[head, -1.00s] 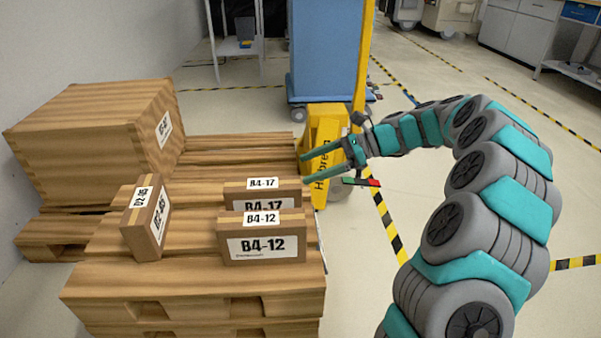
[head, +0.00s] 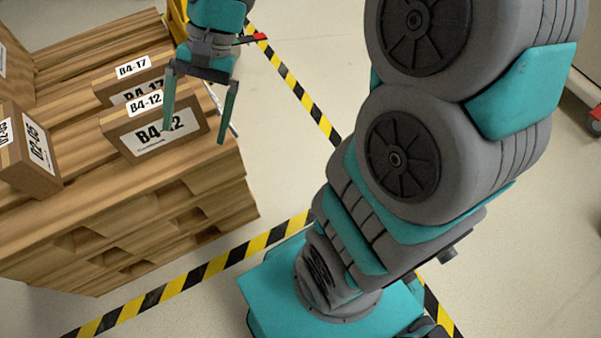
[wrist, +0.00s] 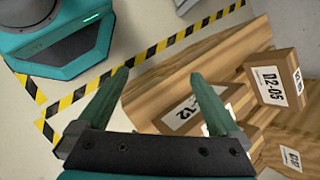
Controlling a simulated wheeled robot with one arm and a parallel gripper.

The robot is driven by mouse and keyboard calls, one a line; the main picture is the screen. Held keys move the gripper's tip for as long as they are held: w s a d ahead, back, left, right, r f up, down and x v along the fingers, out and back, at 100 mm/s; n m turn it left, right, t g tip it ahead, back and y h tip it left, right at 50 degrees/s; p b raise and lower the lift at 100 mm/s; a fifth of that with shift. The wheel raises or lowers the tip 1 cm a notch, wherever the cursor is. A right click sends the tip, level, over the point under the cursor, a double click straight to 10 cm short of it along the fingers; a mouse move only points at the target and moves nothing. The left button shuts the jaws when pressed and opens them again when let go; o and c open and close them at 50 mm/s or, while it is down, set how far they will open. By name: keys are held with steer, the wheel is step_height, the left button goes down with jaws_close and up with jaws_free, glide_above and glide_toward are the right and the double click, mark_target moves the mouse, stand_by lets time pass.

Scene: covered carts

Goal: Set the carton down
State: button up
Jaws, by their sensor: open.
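My gripper (head: 194,135) is open, fingers pointing down, with nothing between them. In the head view it hangs near the right end of the carton labelled B4-12 (head: 198,139), one finger overlapping that carton's face; contact cannot be told. The B4-12 carton stands upright on the wooden pallet stack (head: 170,228). Carton B4-17 (head: 106,93) stands just behind it. A third carton, label D2-05 (head: 12,168), stands to the left. In the wrist view, the open gripper (wrist: 158,76) partly hides B4-12 (wrist: 180,117), and D2-05 (wrist: 262,92) is clear of it.
A large wooden-looking box (head: 14,58) is cut off at the upper left. Part of a yellow pallet truck (head: 177,22) shows behind the stack. Yellow-black floor tape (head: 290,85) runs past the stack.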

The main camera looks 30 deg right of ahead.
steer(key=s+d+f+n+h, duration=0.2)
steer(key=s+d, duration=0.3)
steer(key=s, duration=0.3)
steer(key=s+d+f+n+h, duration=0.3)
steer(key=s+d+n+h, duration=0.1)
steer(key=s, duration=0.4)
steer(key=shift+d+f+n+t, duration=0.2)
steer(key=shift+d+n+t, duration=0.15)
steer(key=shift+d, duration=0.45)
steer(key=shift+r, duration=0.1)
step_height(320, 180, up, 4)
steer(key=p, duration=0.3)
steer(key=shift+f+p, duration=0.25)
steer(key=shift+p, duration=0.05)
